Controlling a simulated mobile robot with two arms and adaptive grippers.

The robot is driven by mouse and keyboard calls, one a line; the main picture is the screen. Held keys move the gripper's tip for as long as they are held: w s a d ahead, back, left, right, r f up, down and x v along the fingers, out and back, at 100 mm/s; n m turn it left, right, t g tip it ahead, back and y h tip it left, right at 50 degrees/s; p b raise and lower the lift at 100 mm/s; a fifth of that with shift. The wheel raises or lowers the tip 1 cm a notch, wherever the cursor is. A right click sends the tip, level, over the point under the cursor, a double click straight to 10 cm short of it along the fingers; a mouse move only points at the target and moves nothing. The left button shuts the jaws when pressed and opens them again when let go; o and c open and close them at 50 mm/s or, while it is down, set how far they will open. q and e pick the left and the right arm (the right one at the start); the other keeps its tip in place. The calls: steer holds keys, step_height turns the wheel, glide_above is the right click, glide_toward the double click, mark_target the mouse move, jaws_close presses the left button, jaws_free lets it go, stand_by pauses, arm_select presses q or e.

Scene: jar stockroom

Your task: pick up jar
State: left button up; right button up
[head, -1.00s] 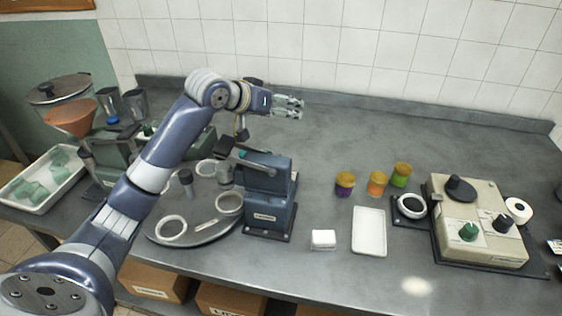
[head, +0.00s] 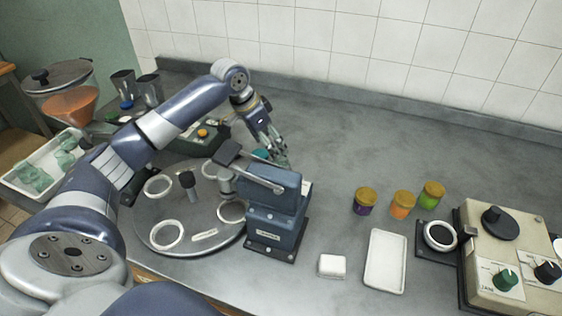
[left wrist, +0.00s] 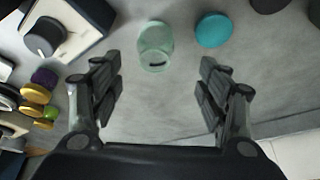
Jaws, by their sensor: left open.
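A pale green glass jar (left wrist: 155,48) with a small dark mark stands on the worktop in the left wrist view. A teal round lid (left wrist: 213,30) lies beside it. My left gripper (left wrist: 160,92) is open and empty, with the jar beyond the fingertips and roughly between their lines. In the head view the left gripper (head: 276,150) points down behind the blue press, which hides much of that spot. Three filled jars with yellow-brown lids, purple (head: 365,202), orange (head: 402,206) and green (head: 431,196), stand further right. My right gripper is not in view.
The blue press (head: 275,210) and its round turntable (head: 150,215) stand in front of the gripper. A white tray (head: 386,262), a small white block (head: 332,266) and a beige machine (head: 490,250) are to the right. The worktop behind the filled jars is clear.

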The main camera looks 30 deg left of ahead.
mark_target(280, 163)
arm_select(q)
steer(key=shift+x, duration=1.2)
steer(key=x, duration=0.2)
steer(key=p+x, duration=0.1)
steer(key=x, duration=0.1)
steer(key=shift+d+f+p, duration=0.2)
steer(key=shift+d+p, duration=0.1)
steer(key=shift+d, duration=0.15)
steer(key=shift+w+f, duration=0.2)
steer(key=shift+f, duration=0.15)
steer(key=c, duration=1.2)
